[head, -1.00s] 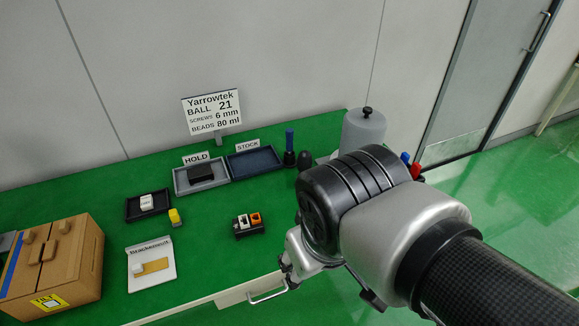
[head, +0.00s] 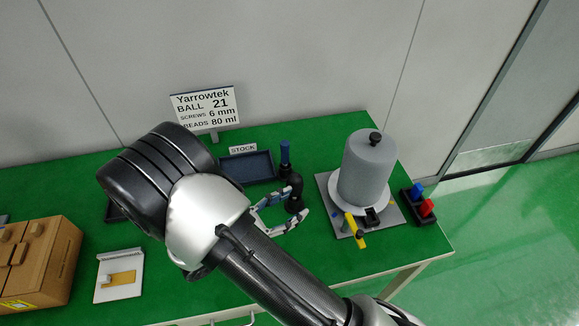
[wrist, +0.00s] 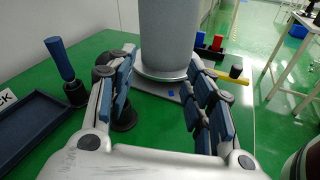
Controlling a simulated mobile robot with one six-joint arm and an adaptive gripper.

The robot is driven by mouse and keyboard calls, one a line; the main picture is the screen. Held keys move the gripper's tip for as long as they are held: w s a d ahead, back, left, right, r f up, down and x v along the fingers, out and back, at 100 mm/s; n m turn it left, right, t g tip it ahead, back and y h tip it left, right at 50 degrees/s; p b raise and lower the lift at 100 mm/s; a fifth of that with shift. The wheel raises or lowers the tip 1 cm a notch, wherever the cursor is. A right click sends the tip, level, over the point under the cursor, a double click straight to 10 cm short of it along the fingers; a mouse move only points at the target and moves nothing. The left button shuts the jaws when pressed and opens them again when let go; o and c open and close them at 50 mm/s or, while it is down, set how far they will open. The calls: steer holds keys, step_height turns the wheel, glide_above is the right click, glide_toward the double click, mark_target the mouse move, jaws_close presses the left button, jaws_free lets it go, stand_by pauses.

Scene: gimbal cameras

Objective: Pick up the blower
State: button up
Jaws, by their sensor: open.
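The blower (head: 296,203), a dark rubber bulb, stands on the green table right of the blue-handled tool. In the wrist view the blower (wrist: 124,117) is mostly hidden behind my left finger; its round black base shows below. My gripper (head: 297,201) is open, with its fingers low over the table around or beside the blower; I cannot tell which in the head view. In the wrist view my gripper (wrist: 162,68) has nothing between its fingertips, and the blower sits at the left finger, not centred.
The blue-handled tool (head: 285,153) stands in a black holder close behind the blower. A large grey cylinder (head: 367,170) on a grey plate stands to the right. The STOCK tray (head: 248,180) lies left. A yellow-handled part (head: 356,232) sticks out in front of the cylinder.

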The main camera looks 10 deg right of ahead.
mark_target(295, 191)
steer(key=a+f+n+t, duration=0.1)
steer(key=f+n+t, duration=0.1)
steer(key=a+f+n+t+y, duration=0.1)
steer(key=a+f+n+t, duration=0.2)
steer(key=a+f+n, duration=0.1)
steer(key=shift+w+f+t+y+p, duration=0.3)
steer(key=shift+w+f+t+p, duration=0.05)
steer(key=shift+w+t, duration=0.05)
steer(key=shift+w+d+f, duration=0.1)
steer(key=shift+w+f, duration=0.05)
steer(key=shift+f, duration=0.05)
steer(key=b+x, duration=0.3)
steer(key=x, duration=1.4)
steer(key=shift+w+f, duration=0.1)
steer(key=shift+w, duration=0.05)
steer(key=shift+c, duration=0.2)
steer(key=c, duration=1.1)
